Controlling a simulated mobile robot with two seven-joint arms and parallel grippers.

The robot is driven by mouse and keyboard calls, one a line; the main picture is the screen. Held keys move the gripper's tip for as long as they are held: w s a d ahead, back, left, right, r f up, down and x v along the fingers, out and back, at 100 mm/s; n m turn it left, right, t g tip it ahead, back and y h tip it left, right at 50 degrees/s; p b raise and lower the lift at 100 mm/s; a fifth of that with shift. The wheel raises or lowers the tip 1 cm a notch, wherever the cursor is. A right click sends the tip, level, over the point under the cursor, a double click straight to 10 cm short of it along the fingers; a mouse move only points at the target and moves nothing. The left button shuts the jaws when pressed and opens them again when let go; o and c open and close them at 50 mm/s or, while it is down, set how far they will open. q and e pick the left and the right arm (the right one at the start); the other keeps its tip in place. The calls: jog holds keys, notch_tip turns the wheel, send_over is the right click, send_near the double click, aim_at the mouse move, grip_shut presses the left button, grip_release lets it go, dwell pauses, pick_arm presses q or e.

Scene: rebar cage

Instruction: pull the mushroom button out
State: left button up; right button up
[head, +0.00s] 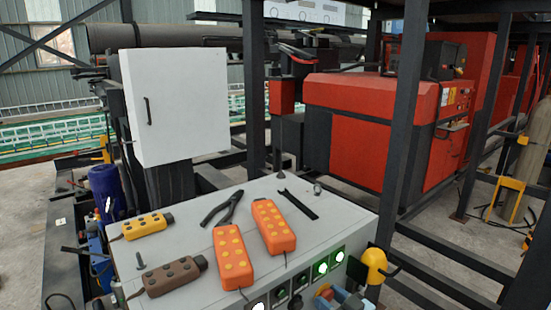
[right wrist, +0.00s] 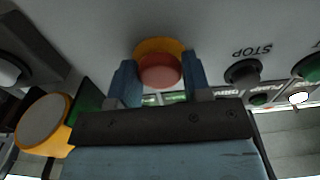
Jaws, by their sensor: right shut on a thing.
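The red mushroom button (right wrist: 160,70) with its yellow collar sits on the grey console front in the right wrist view. My right gripper (right wrist: 160,82) has one blue finger on each side of the button and is shut on it. In the head view my right gripper (head: 342,299) is at the bottom edge, in front of the console, and a bit of the red button (head: 325,293) shows beside it. How far out the button stands cannot be told. My left gripper is not in view.
The grey console (head: 170,228) carries orange pendants (head: 232,255), a yellow pendant (head: 145,226), a brown pendant (head: 170,277) and pliers (head: 222,207) on top. Green lit buttons (head: 320,268) and a yellow housing (head: 375,266) are on its front, close to my right gripper. Dark posts stand behind.

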jog(key=shift+s+d, duration=0.1)
dwell(0.3)
jog(key=shift+s+d, duration=0.25)
jog(key=shift+s, duration=0.1)
jog(key=o, duration=1)
jog(key=shift+o, duration=0.2)
jog(key=v, duration=0.8)
